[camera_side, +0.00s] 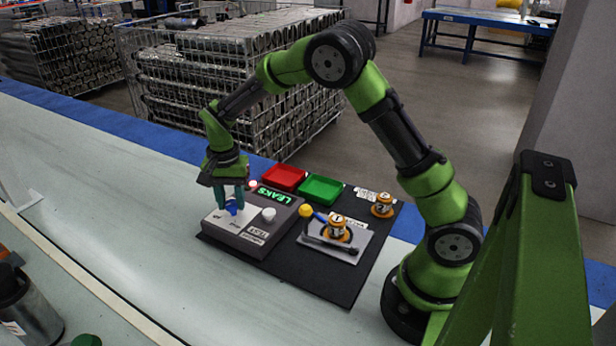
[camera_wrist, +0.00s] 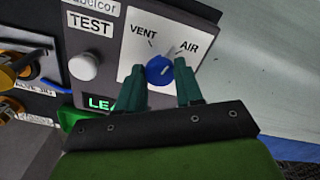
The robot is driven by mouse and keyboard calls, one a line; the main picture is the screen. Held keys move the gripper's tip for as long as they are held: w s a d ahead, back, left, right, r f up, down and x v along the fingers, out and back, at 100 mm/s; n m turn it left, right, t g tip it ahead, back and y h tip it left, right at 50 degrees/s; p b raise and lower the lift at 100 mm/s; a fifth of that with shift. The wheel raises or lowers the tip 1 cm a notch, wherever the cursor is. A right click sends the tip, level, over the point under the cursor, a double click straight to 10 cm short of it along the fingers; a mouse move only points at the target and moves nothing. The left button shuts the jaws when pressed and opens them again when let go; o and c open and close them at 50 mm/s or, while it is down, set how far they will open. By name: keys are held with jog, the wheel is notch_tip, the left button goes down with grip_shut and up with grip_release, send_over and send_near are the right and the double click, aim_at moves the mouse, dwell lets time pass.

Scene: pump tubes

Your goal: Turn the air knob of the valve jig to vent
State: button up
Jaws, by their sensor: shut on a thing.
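The valve jig (camera_side: 252,236) is a grey box with a white dial plate (camera_wrist: 128,68), marked VENT at upper left and AIR at upper right in the wrist view. The blue air knob (camera_wrist: 160,70) sits on this plate; it also shows in the side view (camera_side: 232,209). A pale mark on the knob seems to lean toward AIR, but it is small. My gripper (camera_wrist: 158,77) points down at the plate with one teal finger on each side of the knob, shut on it. It shows from outside in the side view (camera_side: 232,200).
The jig has a white TEST button (camera_wrist: 84,66) and a green lit display (camera_side: 278,195) reading LEAKS. A red tray (camera_side: 284,178) and a green tray (camera_side: 321,190) stand behind. A fixture plate (camera_side: 350,252) with a yellow-knobbed lever is to the right.

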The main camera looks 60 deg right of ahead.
aim_at(232, 203)
jog(key=n, duration=0.6)
jog(key=shift+r+n, duration=0.1)
jog(key=shift+n, duration=0.2)
jog(key=n, duration=0.5)
jog(key=shift+n, duration=0.4)
jog(key=o, duration=1.1)
jog(key=shift+c, duration=0.2)
notch_tip(232, 203, up, 17)
